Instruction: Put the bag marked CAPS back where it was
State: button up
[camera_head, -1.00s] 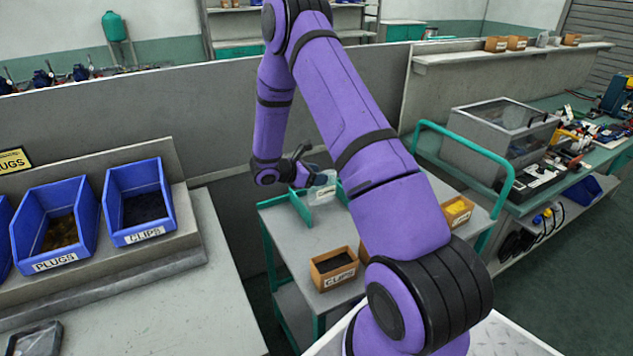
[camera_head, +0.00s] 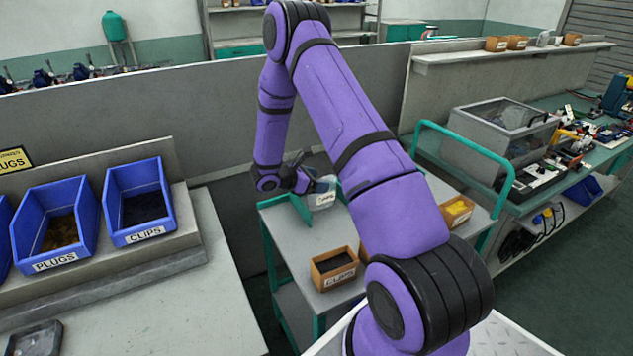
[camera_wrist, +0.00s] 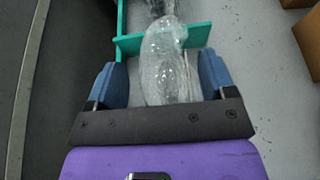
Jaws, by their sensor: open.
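A clear plastic bag (camera_wrist: 166,62) lies between my two blue fingertips in the wrist view. In the head view the bag (camera_head: 322,196) shows a white label too small to read, so I cannot tell if it says CAPS. My gripper (camera_wrist: 162,78) is open, with a finger on either side of the bag and visible gaps. In the head view my gripper (camera_head: 305,181) is over the far left part of the grey cart (camera_head: 295,238). The bag is by a teal divider (camera_wrist: 196,36) on the cart; its underside is hidden.
An orange-brown CLIPS box (camera_head: 334,269) stands on the cart's near part. Another box with yellow contents (camera_head: 457,211) is at the right, partly behind my arm. Blue PLUGS (camera_head: 56,226) and CLIPS (camera_head: 138,203) bins stand on the left bench. A grey partition (camera_head: 200,125) rises behind.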

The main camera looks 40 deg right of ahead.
jog(key=v, duration=1.2)
jog(key=s+a+r+m+y, duration=0.2)
jog(key=s+r+m, duration=0.2)
jog(key=r, duration=0.8)
jog(key=s+a+r+m+t+y, duration=0.3)
jog(key=s+a+r, duration=0.1)
jog(key=s+r, duration=0.3)
jog(key=s+a+r+m+t+y, duration=0.3)
jog(key=s+r, duration=0.4)
jog(key=s, duration=0.5)
jog(key=s+a+r+m+t+y, duration=0.2)
jog(key=s+a+r+m+y, duration=0.3)
jog(key=s+a+r, duration=0.2)
jog(key=shift+s+t, duration=0.4)
jog(key=shift+s, duration=0.75)
jog(key=shift+d, duration=0.1)
